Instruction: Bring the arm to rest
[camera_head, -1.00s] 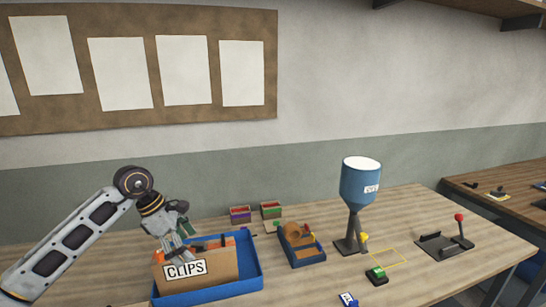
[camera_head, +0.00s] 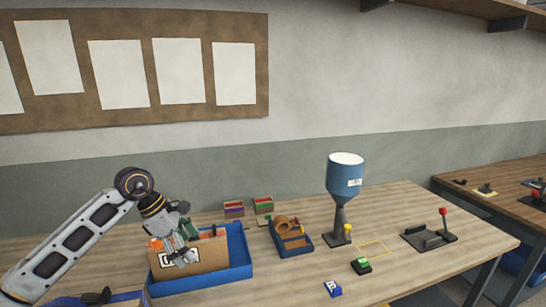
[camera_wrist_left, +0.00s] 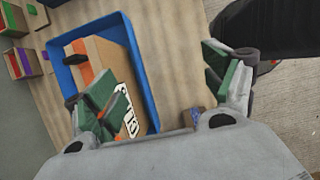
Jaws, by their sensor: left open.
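My left arm comes in from the left in the head view. My left gripper (camera_head: 180,243) hangs in front of a cardboard box (camera_head: 214,254) and covers part of its CLIPS label. The box stands in a blue tray (camera_head: 241,252). In the left wrist view my left gripper (camera_wrist_left: 165,90) has its green-padded fingers wide apart with nothing held between them. The box (camera_wrist_left: 112,62) and tray (camera_wrist_left: 140,62) show behind and below the fingers there. I cannot tell whether a finger touches the box. My right gripper does not show.
A tape dispenser (camera_head: 294,243), a blue hopper on a stand (camera_head: 345,178), a green-topped block (camera_head: 361,265), a blue block (camera_head: 333,288) and a lever fixture (camera_head: 430,236) stand to the right. Small bins (camera_head: 262,205) stand behind. A partly cut-off blue thing (camera_head: 85,300) is at bottom left.

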